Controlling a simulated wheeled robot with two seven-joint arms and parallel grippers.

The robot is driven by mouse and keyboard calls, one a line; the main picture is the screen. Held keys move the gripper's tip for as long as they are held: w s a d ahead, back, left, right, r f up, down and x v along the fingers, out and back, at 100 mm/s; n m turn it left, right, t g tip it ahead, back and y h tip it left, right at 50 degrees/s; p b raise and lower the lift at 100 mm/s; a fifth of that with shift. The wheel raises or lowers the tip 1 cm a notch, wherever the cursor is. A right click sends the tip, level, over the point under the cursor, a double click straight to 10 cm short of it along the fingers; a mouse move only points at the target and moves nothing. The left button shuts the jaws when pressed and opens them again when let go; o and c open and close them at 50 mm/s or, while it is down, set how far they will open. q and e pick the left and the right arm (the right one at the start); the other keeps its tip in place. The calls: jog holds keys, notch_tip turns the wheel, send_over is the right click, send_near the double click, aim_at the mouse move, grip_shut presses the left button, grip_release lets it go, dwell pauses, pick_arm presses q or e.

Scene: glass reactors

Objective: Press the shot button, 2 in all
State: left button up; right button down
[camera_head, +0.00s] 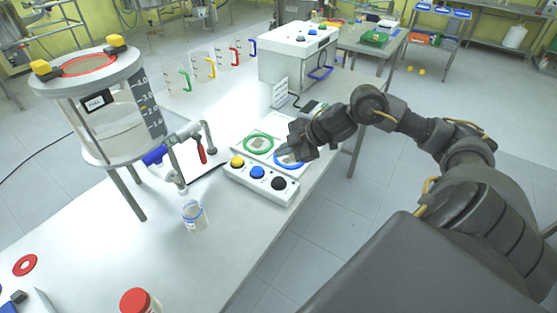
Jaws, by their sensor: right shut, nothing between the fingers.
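A white button box (230,172) stands on the bench in the middle of the view. It has a yellow button (237,161), a blue button (257,171) and a black button (278,183) in a row. I cannot read which one is the shot button. My right gripper (293,153) is shut and empty. In the picture it is just behind the black button, over the blue ring (282,164), and covers part of it. It appears apart from the buttons. My left gripper is not in view.
A glass reactor (108,125) with a tap stands at the left. A glass bottle (195,215) stands below its outlet. A red-lidded jar (138,301) is at the front. The bench (215,265) between is clear.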

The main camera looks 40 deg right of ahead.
jog(key=b, duration=0.7)
send_over(283, 181)
notch_tip(283, 181, down, 7)
jog(key=shift+a+f, duration=0.1)
jog(key=shift+f, duration=0.05)
jog(key=shift+f+b, duration=0.55)
jog(key=shift+f, duration=0.2)
jog(key=shift+f, duration=0.1)
dwell(1.1)
jog(key=shift+f, duration=0.3)
jog(key=shift+f+b, duration=0.35)
jog(key=shift+f, duration=0.1)
dwell(0.6)
jog(key=shift+r, duration=0.1)
jog(key=shift+r+p, duration=0.8)
jog(key=shift+p, duration=0.2)
